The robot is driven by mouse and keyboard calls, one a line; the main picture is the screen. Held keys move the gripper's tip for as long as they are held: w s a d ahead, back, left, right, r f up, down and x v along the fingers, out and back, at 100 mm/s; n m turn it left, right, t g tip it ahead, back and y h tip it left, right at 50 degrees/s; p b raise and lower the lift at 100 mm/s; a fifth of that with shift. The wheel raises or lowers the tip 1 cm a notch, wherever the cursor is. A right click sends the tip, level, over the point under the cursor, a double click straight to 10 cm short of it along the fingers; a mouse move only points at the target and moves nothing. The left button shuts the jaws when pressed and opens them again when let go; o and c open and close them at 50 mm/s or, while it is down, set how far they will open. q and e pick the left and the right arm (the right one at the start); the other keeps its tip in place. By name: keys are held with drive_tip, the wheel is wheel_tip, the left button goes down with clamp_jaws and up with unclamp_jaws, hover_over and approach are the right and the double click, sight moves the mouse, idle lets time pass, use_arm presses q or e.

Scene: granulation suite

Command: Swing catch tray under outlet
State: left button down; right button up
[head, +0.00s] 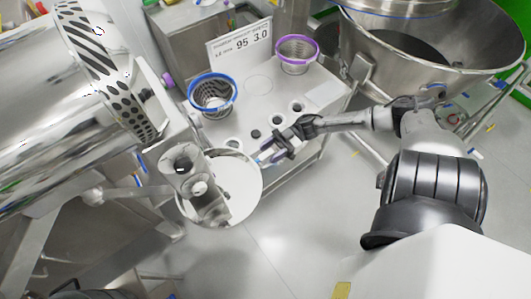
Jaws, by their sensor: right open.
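The catch tray (240,190) is a round, shiny metal disc at left centre, beside the white table. The metal outlet (185,165) hangs from the drum machine and covers the tray's left part in this view. I cannot tell how far apart they are in height. My right gripper (268,156) is open at the tray's upper right rim, near the table's front edge. I cannot tell whether its fingers touch the rim. My left gripper is not in view.
The white table (262,108) holds a blue-rimmed basket (212,94), a purple-rimmed basket (297,54), a sign (240,44) and several small round items. The big steel drum (45,90) fills the left. A large steel bowl (430,45) stands back right.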

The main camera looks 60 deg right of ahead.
drive_tip(key=shift+x, duration=1.05)
drive_tip(key=shift+c, duration=0.5)
clamp_jaws()
